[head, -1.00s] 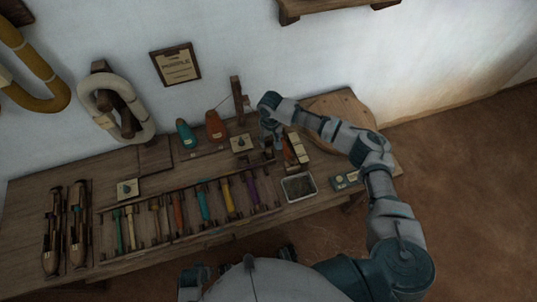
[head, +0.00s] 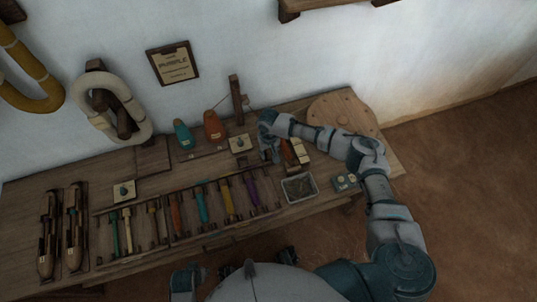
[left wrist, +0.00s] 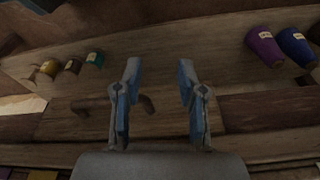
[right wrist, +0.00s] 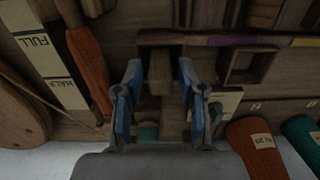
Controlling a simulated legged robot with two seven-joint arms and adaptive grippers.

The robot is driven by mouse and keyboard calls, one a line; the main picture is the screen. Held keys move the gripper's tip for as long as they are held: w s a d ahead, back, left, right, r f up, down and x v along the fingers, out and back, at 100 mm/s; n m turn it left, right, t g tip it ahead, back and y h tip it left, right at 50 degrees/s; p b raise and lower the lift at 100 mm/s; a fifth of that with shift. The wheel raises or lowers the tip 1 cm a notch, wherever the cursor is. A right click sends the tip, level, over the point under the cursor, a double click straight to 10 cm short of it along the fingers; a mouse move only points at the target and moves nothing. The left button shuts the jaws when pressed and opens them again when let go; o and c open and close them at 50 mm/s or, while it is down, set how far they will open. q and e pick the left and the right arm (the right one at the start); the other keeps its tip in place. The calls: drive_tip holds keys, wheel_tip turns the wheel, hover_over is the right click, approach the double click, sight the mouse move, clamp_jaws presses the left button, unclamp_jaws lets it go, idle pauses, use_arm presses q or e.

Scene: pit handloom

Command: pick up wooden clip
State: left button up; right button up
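My right gripper (head: 270,152) is over the back right part of the bench, pointing down. In the right wrist view its two blue-lined fingers (right wrist: 160,95) stand apart. A small brown wooden piece (right wrist: 160,78), which may be the wooden clip, shows between and beyond them. I cannot tell whether a finger touches it. In the head view the hand hides this spot. My left gripper (left wrist: 158,95) is open and empty in the left wrist view, with wooden boards beyond it; I cannot make it out clearly in the head view.
A row of coloured bobbins (head: 202,203) lies along the bench front. A grey tray (head: 299,188) is right of them, with a round wooden board (head: 342,112) behind. Teal (head: 184,135) and orange (head: 213,126) cones and an upright post (head: 236,100) stand near my right gripper.

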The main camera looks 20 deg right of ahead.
drive_tip(key=c, duration=0.5)
drive_tip(key=shift+o, duration=0.2)
drive_tip(key=shift+r, duration=0.1)
